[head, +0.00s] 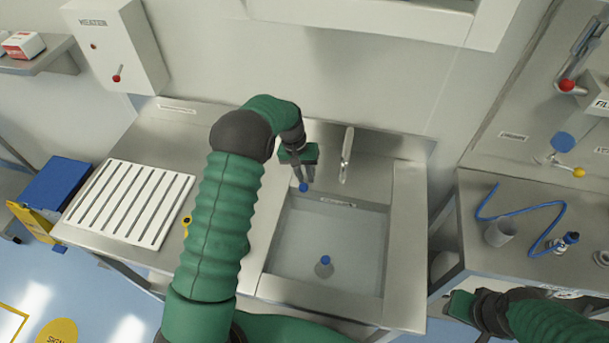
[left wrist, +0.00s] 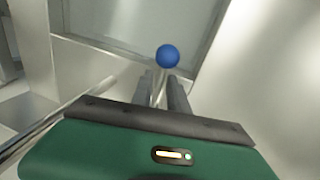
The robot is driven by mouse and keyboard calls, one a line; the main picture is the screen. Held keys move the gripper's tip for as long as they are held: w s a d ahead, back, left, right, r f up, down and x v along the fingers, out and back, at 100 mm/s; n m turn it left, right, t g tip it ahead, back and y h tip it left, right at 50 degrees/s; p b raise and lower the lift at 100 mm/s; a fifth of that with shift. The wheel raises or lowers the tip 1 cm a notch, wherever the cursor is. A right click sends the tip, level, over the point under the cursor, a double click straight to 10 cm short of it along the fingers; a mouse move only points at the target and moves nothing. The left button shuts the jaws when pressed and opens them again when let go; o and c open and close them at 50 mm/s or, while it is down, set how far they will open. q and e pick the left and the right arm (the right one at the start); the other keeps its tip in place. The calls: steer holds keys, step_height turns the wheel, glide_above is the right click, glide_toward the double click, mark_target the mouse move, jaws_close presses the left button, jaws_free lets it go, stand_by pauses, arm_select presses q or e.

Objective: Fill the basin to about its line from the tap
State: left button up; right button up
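The steel basin (head: 376,262) is set in the counter, with a small label strip (head: 337,202) along its back wall. It has a pale, water-like sheen inside; the level against any line is unclear. A blue-topped plug-like piece (head: 324,262) stands on its floor. The tap spout (head: 346,155) rises behind the basin; no stream shows. My left gripper (head: 304,181) is left of the spout, pointing down. Its fingers sit close on both sides of a thin metal stem with a blue knob (left wrist: 168,56), which also shows in the head view (head: 303,188). My right gripper (head: 462,306) is low right, its fingers unclear.
A slotted white drainboard (head: 130,203) lies left of the basin. A wall box with a red-tipped lever (head: 116,75) hangs upper left. The right bench holds a grey cup (head: 499,232) and a blue hose (head: 520,209). A gap separates the two counters.

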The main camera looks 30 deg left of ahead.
arm_select(q)
steer(key=shift+o, duration=0.9)
steer(key=shift+r, duration=0.15)
steer(key=a+r+b, duration=0.2)
steer(key=a+r, duration=0.1)
steer(key=r, duration=1.3)
steer(key=shift+s, duration=0.45)
steer(key=s+d+f+m, duration=0.1)
steer(key=s+d+f, duration=0.2)
steer(key=s, duration=0.4)
steer(key=s+d+f+m+t+y+b, duration=0.1)
steer(key=s+d+f, duration=0.2)
steer(key=s+d, duration=0.2)
steer(key=s+d+f+m+t+y, duration=0.1)
steer(key=s+d+f, duration=0.3)
steer(key=s, duration=0.6)
steer(key=shift+s+b, duration=0.3)
